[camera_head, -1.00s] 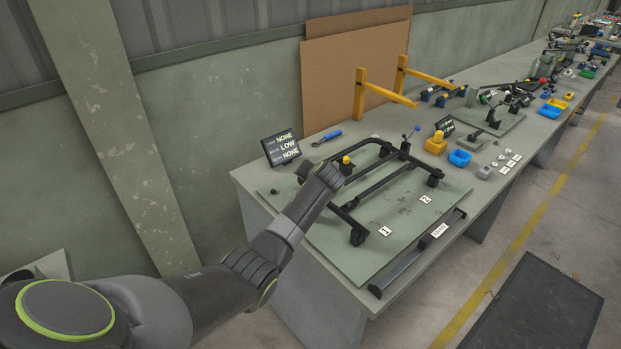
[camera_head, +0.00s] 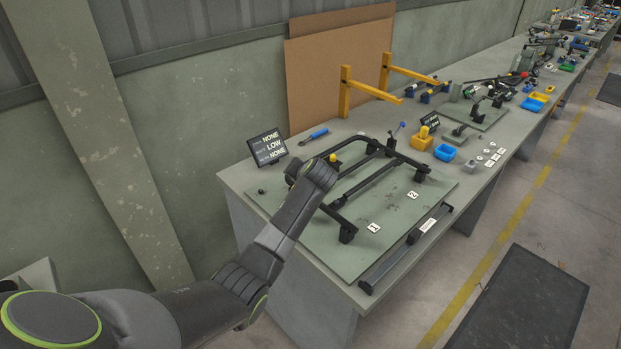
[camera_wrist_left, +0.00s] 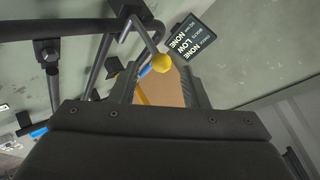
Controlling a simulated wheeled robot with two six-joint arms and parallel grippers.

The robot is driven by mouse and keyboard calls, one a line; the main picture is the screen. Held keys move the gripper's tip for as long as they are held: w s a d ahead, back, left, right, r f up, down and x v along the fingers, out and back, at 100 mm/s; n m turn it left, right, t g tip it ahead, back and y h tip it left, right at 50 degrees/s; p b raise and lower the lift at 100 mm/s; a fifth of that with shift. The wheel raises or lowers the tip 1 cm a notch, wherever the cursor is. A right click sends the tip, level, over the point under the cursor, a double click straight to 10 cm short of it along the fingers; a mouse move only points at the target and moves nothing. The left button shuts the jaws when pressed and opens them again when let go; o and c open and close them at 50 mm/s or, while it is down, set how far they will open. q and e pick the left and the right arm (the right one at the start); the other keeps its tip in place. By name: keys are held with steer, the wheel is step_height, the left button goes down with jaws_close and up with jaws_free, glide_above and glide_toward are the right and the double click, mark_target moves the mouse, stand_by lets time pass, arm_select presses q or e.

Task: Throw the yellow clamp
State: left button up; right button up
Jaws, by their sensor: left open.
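The yellow clamp shows as a yellow ball knob (camera_head: 333,158) on a dark lever, at the left end of the black lounger frame (camera_head: 372,183). In the left wrist view the yellow knob (camera_wrist_left: 161,63) sits at the end of a bent metal lever (camera_wrist_left: 143,36). My left gripper (camera_wrist_left: 160,75) is open, with one dark finger on each side and the knob between or just beyond the fingertips. No contact can be made out. In the head view my left wrist hides its fingers and the lever's base. My right gripper is not in view.
The frame stands on a green plate (camera_head: 335,252) on the grey bench. A small display (camera_head: 268,149) stands close behind my left gripper, with a blue-handled tool (camera_head: 307,137) beyond it. Yellow posts (camera_head: 345,93) stand farther back. Yellow (camera_head: 422,141) and blue (camera_head: 445,153) bins sit right.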

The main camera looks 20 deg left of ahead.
arm_select(q)
steer(key=b+v, duration=0.2)
steer(key=v, duration=1.1)
